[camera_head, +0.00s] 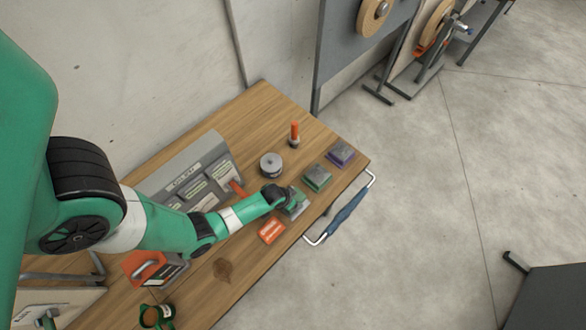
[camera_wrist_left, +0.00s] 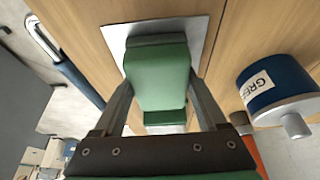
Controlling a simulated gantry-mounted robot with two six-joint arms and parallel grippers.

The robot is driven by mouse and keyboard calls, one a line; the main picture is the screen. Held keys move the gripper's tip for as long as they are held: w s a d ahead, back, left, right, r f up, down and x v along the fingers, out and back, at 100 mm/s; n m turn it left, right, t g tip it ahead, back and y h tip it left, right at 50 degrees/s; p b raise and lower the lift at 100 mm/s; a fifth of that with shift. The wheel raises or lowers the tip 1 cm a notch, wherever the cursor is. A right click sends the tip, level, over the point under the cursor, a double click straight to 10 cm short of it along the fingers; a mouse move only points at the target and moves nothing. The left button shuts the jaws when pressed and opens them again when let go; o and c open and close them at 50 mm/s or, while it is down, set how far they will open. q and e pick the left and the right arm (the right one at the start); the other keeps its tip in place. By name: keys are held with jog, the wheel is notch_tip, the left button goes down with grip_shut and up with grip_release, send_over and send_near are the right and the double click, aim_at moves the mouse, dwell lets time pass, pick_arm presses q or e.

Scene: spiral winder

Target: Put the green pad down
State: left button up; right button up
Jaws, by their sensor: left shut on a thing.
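My left gripper (camera_head: 293,203) is over the front right part of the wooden table and is shut on a green pad. In the left wrist view the green pad (camera_wrist_left: 160,75) sits between the two fingers (camera_wrist_left: 160,95). A flat silver-grey plate (camera_wrist_left: 200,32) lies on the wood directly behind the pad in that view; I cannot tell whether the pad touches it. In the head view my gripper mostly hides the held pad. Another green pad (camera_head: 317,178) lies on the table just beyond my gripper. My right gripper is not in view.
A purple pad (camera_head: 341,154) lies near the table's right corner. A grease can (camera_head: 271,164), an orange-handled tool (camera_head: 295,134), an orange box (camera_head: 271,231) and a grey sloped panel (camera_head: 190,170) stand nearby. A blue handle (camera_head: 342,212) runs along the table's edge.

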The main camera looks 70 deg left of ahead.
pick_arm(q)
jog(key=shift+f, duration=0.15)
jog(key=o, duration=1.4)
jog(key=shift+r, duration=0.4)
jog(key=p+v, duration=0.8)
jog(key=v, duration=0.2)
jog(key=shift+r, duration=0.3)
jog(key=shift+s+d+r+p, duration=0.2)
jog(key=shift+s+r+p, duration=0.15)
jog(key=shift+r, duration=0.1)
